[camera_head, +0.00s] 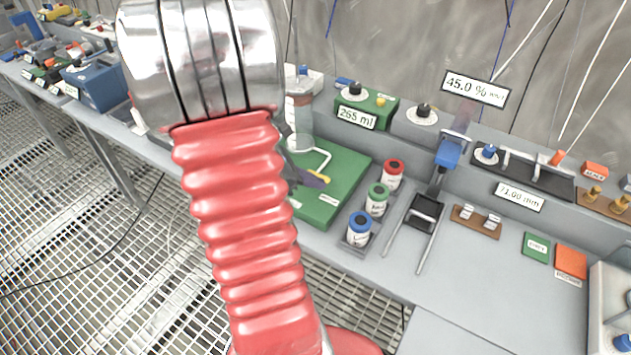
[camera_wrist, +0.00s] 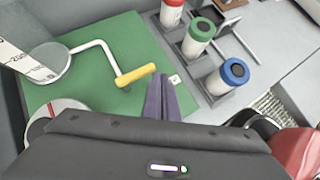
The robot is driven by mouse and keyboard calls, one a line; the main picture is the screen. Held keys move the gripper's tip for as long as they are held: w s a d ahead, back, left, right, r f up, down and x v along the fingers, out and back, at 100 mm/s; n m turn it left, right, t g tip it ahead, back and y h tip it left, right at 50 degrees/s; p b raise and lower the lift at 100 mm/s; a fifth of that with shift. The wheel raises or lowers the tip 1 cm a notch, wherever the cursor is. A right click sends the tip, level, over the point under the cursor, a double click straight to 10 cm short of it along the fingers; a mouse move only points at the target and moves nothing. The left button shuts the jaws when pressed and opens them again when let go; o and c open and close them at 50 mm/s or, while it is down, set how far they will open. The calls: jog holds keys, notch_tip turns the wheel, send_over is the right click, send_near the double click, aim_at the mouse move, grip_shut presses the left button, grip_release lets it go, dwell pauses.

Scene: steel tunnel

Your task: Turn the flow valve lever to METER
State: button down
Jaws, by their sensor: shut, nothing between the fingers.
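A white bent rod with a yellow grip, apparently the valve lever (camera_wrist: 134,75), lies over the green board (camera_wrist: 115,38). Its yellow end points right, toward a small white label (camera_wrist: 175,80) that I cannot read. My gripper (camera_wrist: 160,82) has purple fingers, shut and empty, just right of and below the yellow grip. Whether they touch it is unclear. In the head view, my arm hides the board's left part; the lever (camera_head: 322,160) and the gripper's dark fingers (camera_head: 312,180) show at its right edge.
A clear graduated cylinder (camera_wrist: 28,62) stands left of the lever. A 255 ml display (camera_head: 357,118) is on the green box behind. Red (camera_head: 392,174), green (camera_head: 376,200) and blue (camera_head: 359,229) capped jars stand in a rack to the right, close to the board.

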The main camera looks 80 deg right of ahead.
jog(key=w+a+r, duration=0.2)
jog(key=a+r, duration=0.4)
dwell(0.4)
jog(key=shift+w+a+r, duration=0.1)
dwell(0.6)
jog(key=w+a+r+m+t+y, duration=0.2)
jog(key=w+a+m+t, duration=0.4)
jog(key=w+a+m, duration=0.85)
jog(key=w+a+r+n+t+y, duration=0.1)
jog(key=a+r+n+t, duration=0.1)
jog(key=a, duration=0.5)
jog(key=w+a+r+n+t+y, duration=0.1)
jog(key=a+r, duration=0.3)
jog(key=a, duration=0.4)
jog(key=w+a+r+n+t+y, duration=0.1)
jog(key=w+a+r+n+t, duration=0.1)
jog(key=a, duration=0.6)
jog(key=shift+w+a+r+n+t, duration=0.15)
jog(key=shift+w+r+n+t, duration=0.2)
jog(key=shift+r+n+t, duration=0.5)
jog(key=c, duration=2.4)
grip_release()
jog(key=shift+f, duration=0.15)
jog(key=shift+c, duration=0.2)
